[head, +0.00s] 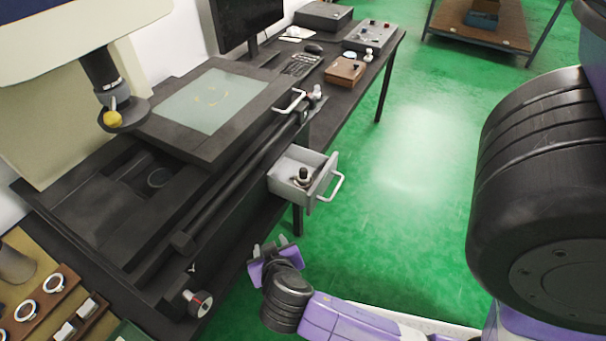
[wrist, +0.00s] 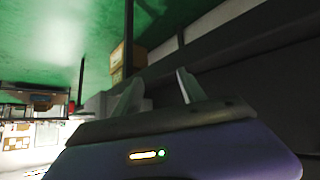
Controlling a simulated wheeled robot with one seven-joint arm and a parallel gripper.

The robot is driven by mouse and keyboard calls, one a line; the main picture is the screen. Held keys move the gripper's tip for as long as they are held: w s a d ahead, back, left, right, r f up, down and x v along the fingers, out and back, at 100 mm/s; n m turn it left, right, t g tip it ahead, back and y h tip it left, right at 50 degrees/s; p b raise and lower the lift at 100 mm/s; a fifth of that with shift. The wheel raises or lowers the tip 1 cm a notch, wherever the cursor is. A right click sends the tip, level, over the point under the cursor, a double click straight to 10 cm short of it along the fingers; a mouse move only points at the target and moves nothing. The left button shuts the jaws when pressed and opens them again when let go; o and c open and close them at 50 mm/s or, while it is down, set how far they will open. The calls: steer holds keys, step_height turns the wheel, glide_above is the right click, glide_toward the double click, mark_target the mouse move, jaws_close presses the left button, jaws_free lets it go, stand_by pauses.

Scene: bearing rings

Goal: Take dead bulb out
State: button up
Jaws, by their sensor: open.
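A small yellow bulb-like piece (head: 113,118) sits under the dark cylindrical head of the machine (head: 103,72), over a round dark plate, at the left of the head view. I cannot tell whether it is the dead bulb. A grey drawer (head: 325,182) stands pulled out from the bench, with a small dark, light-topped item (head: 303,176) inside. My gripper (head: 270,245) is low in front of the bench, below the drawer and well apart from the yellow piece. In the wrist view its two fingers (wrist: 160,92) are spread with nothing between them.
The machine bed holds a pale glass plate (head: 208,98). A dark rail with a knob (head: 197,303) runs along the bench front. Rings lie on a brown board (head: 40,296) at lower left.

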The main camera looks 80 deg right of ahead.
steer(key=w+d+r+m+g+h, duration=0.1)
steer(key=d+r+m+g+h, duration=0.15)
steer(key=d+r+m, duration=0.3)
steer(key=m+g+p, duration=0.1)
steer(key=m+g, duration=0.4)
steer(key=g, duration=0.1)
glide_toward(301, 174)
steer(key=shift+t+h, duration=0.25)
steer(key=shift+h, duration=0.2)
steer(key=x, duration=0.3)
steer(key=p+x, duration=0.1)
steer(key=x, duration=0.4)
steer(key=shift+s+d+f+p, duration=0.15)
steer(key=shift+s+f+p, duration=0.2)
steer(key=shift+f+p, duration=0.05)
jaws_close()
